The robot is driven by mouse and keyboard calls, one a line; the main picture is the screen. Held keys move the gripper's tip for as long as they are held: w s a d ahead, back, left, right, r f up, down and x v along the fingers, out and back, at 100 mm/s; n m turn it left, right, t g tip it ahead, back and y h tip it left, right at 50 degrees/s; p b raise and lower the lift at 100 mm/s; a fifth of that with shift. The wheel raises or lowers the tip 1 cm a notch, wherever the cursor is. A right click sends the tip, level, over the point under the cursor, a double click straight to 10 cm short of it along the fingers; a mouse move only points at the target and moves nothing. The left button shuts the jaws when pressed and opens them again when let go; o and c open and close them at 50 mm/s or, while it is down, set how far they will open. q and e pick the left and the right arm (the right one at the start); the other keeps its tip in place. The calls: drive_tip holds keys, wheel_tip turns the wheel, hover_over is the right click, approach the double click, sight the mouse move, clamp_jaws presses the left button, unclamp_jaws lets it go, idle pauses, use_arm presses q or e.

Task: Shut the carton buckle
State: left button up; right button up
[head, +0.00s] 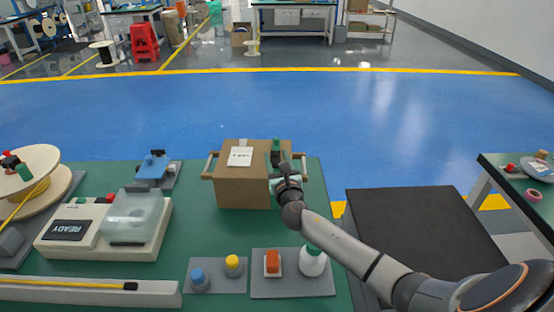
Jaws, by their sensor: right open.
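The brown carton (243,193) stands upright on the green table at its back middle, with its top closed. A white label (240,157) lies on its top. A small dark green part (276,147) shows at the back right of the top; I cannot tell whether it is the buckle. My right gripper (281,164) is open at the right part of the carton's top and hides the carton's front right edge. I cannot tell whether it touches the carton. My left gripper is not in view.
Wooden bars (209,166) stick out at the carton's sides. A white machine marked READY (62,237) and a blue-topped device (153,167) stand to the left. Blue and yellow knobs (233,262), an orange block (273,262) and a white bottle (312,262) stand in front.

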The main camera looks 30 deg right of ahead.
drive_tip(key=shift+a, duration=0.1)
clamp_jaws()
idle(0.3)
